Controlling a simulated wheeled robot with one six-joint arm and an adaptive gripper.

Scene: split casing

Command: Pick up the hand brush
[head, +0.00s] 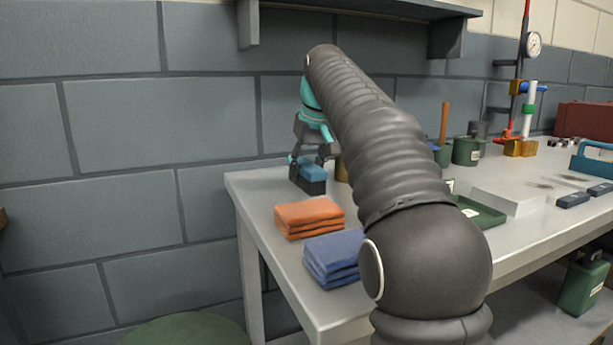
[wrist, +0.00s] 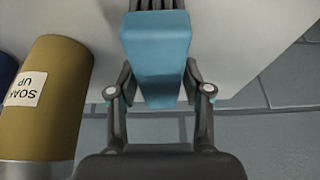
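The hand brush (head: 309,181) has a light blue top and a dark lower part. It is at the back left end of the grey table. In the wrist view its blue body (wrist: 157,60) fills the upper middle, with dark bristles at the top edge. My gripper (head: 312,157) is at the brush, pointing down from above. In the wrist view its two fingers (wrist: 158,80) lie on either side of the blue body, very close to it. I cannot tell whether they press on it. My dark arm hides part of the table.
Orange folded cloths (head: 309,216) and blue folded cloths (head: 334,258) lie in front of the brush. A mustard can with a white label (wrist: 42,100) stands close beside my gripper. A grey wall (head: 160,120) is behind the table, with a shelf (head: 370,8) above.

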